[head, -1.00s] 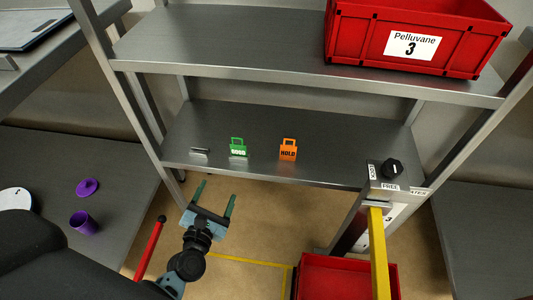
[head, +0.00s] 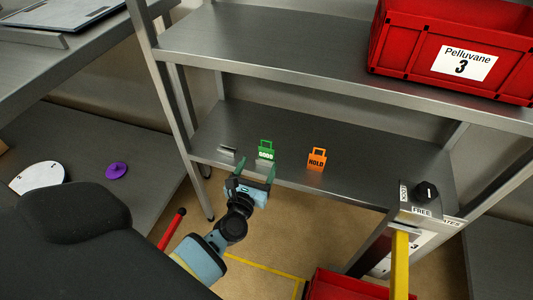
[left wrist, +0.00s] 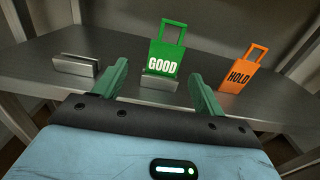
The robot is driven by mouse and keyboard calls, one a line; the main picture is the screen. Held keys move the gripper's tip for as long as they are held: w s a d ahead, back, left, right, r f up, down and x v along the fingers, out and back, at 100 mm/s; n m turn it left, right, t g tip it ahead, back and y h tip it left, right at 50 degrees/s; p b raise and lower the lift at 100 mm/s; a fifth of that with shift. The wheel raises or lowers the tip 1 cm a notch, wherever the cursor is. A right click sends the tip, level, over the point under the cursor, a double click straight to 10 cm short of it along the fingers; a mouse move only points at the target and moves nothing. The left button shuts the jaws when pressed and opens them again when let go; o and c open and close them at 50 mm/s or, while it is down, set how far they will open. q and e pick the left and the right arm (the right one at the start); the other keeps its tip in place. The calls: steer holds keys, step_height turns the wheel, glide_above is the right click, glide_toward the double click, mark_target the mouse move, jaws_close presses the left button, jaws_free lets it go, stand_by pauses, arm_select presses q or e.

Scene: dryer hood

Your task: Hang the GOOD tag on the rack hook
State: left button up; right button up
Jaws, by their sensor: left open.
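The green GOOD tag (head: 266,150) stands upright in a small metal holder on the rack's lower shelf, its loop handle at the top. It also shows in the left wrist view (left wrist: 167,50), ahead and centred between my fingers. My left gripper (head: 254,172) is open and empty at the shelf's front edge, just short of the tag. In the left wrist view its green fingers (left wrist: 158,88) are spread to either side, in front of the holder. I cannot make out the rack hook. My right gripper is not in view.
An orange HOLD tag (head: 316,159) stands to the right of the GOOD tag. An empty metal holder (left wrist: 77,65) is to the left. A red crate (head: 455,50) rests on the upper shelf.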

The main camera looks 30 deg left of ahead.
mark_target(266, 154)
arm_select(q)
steer(key=shift+d+x, duration=0.15)
steer(key=shift+x, duration=1)
steer(key=shift+d+x, duration=0.15)
steer(key=shift+x, duration=1.05)
steer(key=shift+w, duration=0.1)
steer(key=shift+c, duration=0.3)
steer(key=c, duration=1)
